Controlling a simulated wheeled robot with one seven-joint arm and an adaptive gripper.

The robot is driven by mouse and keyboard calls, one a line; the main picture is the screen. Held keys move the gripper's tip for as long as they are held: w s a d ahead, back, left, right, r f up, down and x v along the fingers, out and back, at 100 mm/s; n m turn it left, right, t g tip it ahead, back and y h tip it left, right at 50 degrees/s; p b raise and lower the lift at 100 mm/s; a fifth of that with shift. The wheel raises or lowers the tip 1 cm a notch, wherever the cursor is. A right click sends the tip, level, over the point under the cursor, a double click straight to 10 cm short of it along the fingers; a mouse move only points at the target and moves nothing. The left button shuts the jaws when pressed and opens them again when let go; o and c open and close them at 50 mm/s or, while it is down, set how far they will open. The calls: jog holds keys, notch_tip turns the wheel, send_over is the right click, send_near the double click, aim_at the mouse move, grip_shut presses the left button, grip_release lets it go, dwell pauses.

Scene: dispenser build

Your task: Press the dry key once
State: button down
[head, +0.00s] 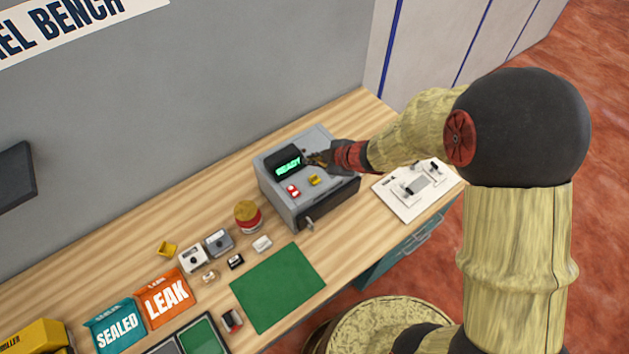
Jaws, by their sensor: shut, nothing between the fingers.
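A grey dispenser box (284,206) stands on the wooden bench. Its small black display (288,164) reads READY in green. On its top face are a red button with a white part (293,191) and a yellow key (314,181). No label is legible, so I cannot tell which is the dry key. My gripper (311,160) is shut and empty. It is over the dispenser's top, just right of the display and behind the yellow key. I cannot tell whether its tips touch the dispenser, and the gripper hides part of the top.
A red and yellow round object (247,215), small boxes and a green mat (278,287) lie left and in front of the dispenser. SEALED (116,326) and LEAK (165,299) pouches are further left. A white sheet with drawings (405,204) lies right. A grey wall stands behind.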

jog(key=b, duration=0.5)
send_over(313, 181)
notch_tip(313, 181, down, 6)
jog(key=shift+w+f, duration=0.1)
jog(key=shift+f+b, duration=0.35)
jog(key=shift+b, duration=0.1)
jog(key=shift+f, duration=0.1)
dwell(0.6)
jog(key=shift+f, duration=0.35)
jog(key=shift+f+b, duration=0.45)
dwell(0.7)
dwell(0.3)
jog(key=shift+r+p, duration=0.95)
jog(key=shift+p, duration=0.05)
